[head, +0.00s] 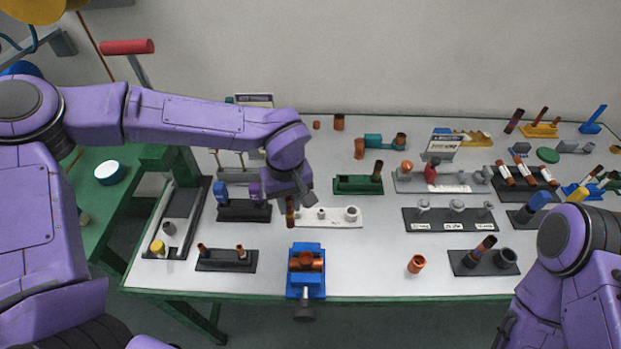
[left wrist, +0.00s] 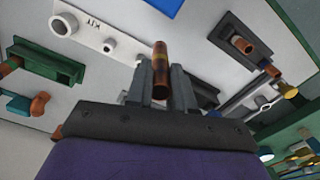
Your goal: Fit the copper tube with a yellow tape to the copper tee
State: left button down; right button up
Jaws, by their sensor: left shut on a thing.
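My left gripper (head: 297,202) is over the middle-left of the table, shut on a slim copper tube (head: 290,212). A copper fitting that looks like the copper tee (head: 306,262) sits in the blue vise (head: 305,283) at the table's front edge. The held tube is above and behind the vise, apart from it. My right arm shows at the lower right; its gripper is out of view.
A white fitting holder (head: 340,218) stands right beside the held tube. A black rack (head: 226,260) with two small copper pieces is left of the vise. A loose copper coupling (head: 416,264) is to its right. The table between vise and coupling is clear.

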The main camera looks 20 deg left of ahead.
pick_arm(q)
jog(key=s+d+r+n+p, duration=0.3)
jog(key=s+r+n+p, duration=0.15)
jog(key=n, duration=0.75)
jog(key=s+d+r+n+p, duration=0.3)
jog(key=r+n+p, duration=0.3)
jog(key=n, duration=0.5)
notch_tip(320, 180, down, 7)
jog(key=b, duration=0.3)
jog(key=shift+w+r+g, duration=0.15)
jog(key=shift+w+g, duration=0.05)
jog(key=shift+g, duration=0.2)
pick_arm(e)
notch_tip(320, 180, up, 9)
jog(key=s, duration=0.1)
jog(key=shift+s, duration=0.15)
pick_arm(q)
jog(key=shift+r, duration=0.1)
pick_arm(e)
jog(key=shift+r, duration=0.15)
jog(key=shift+r, duration=0.2)
pick_arm(q)
jog(key=shift+p, duration=0.35)
pick_arm(e)
jog(key=shift+r, duration=0.15)
